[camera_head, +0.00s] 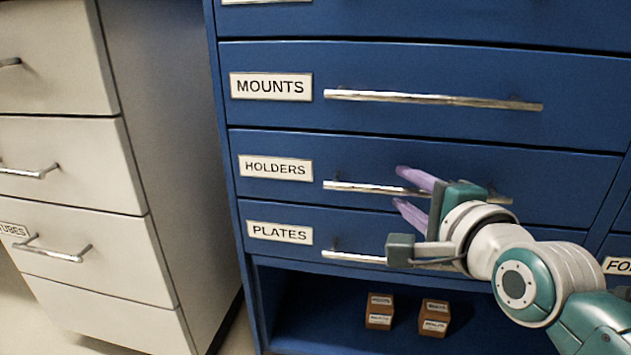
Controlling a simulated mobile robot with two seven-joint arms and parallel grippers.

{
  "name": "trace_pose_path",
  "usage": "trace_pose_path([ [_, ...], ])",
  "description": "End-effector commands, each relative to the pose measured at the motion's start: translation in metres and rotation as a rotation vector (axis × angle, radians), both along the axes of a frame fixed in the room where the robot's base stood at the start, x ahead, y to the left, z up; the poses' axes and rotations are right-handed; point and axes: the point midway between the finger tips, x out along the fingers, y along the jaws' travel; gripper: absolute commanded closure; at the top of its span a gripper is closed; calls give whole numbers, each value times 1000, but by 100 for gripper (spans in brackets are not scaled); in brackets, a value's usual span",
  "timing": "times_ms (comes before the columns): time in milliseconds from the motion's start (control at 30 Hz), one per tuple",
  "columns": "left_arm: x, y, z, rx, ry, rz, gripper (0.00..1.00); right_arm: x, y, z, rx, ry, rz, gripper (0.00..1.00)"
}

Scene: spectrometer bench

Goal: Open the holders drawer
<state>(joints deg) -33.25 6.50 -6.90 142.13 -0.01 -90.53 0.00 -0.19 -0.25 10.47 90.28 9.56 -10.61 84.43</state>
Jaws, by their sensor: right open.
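The holders drawer (300,190) is in the blue cabinet, between the mounts and plates drawers, and its front looks flush with theirs. It carries a white label reading HOLDERS (275,168). Its silver bar handle (362,187) runs across the front. My right gripper (400,185) is open, with one purple finger above the handle's line and the other below it. The fingers and wrist hide the middle of the handle. I cannot tell whether they touch it. My left gripper is not in view.
The mounts drawer (300,112) above and plates drawer (300,247) below look shut. Two small labelled brown boxes (380,312) (434,317) stand in the open bottom shelf. A white drawer cabinet (75,165) stands at the left, its drawers looking shut.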

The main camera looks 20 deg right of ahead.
Motion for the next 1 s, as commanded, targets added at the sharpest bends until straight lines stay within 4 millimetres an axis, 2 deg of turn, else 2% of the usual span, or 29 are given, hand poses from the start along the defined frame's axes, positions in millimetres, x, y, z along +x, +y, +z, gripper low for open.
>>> trace_pose_path([
  [100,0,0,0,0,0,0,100,0,0,0,0,0,0,58],
  [500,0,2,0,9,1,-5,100,0,0,0,0,0,0,100],
  [1000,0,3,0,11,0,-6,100,0,0,0,0,-1,1,100],
])
